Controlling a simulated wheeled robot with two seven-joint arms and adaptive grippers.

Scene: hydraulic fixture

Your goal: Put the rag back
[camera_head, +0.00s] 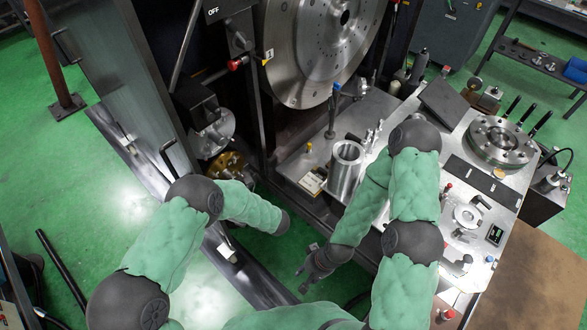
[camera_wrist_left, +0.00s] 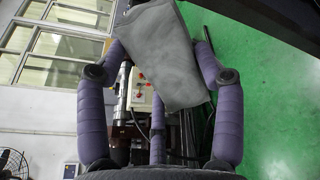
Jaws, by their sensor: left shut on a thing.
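The grey rag (camera_wrist_left: 162,55) fills the top middle of the left wrist view as a flat, slightly creased cloth. Its upper edge is cut off by the frame. In the head view my left arm reaches from the left to the front of the machine. Its gripper and the rag do not show in that view. My right gripper (camera_head: 303,280) hangs low over the green floor in front of the bench, its fingers apart and empty.
A steel bench (camera_head: 318,150) carries a metal cylinder (camera_head: 346,165), a round flange (camera_head: 497,140) and small fittings. A big steel disc (camera_head: 322,45) stands behind it. A grey cabinet door (camera_head: 105,70) stands open at left.

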